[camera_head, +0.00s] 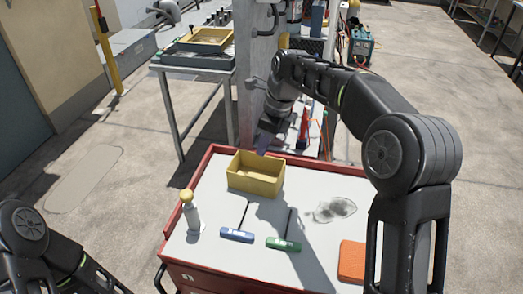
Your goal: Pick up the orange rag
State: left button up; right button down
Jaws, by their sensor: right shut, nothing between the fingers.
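The orange rag (352,260) looks like a flat folded square. It lies on the white top of the red cart (205,205), near its front right, partly beside my right arm. My right gripper (262,148) is shut and empty, above the back edge of the yellow bin (256,178), well away from the rag. Only part of my left arm shows at the lower left; its gripper is out of view.
On the cart stand a bottle with a yellow cap (191,213), a blue-handled tool (237,235), a green-handled tool (284,244) and a grey, see-through crumpled item (335,209). A workbench with a yellow tray (204,40) stands behind.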

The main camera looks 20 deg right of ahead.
aim_at(352, 254)
jog(key=k+j, duration=0.7)
jog(key=k, duration=0.2)
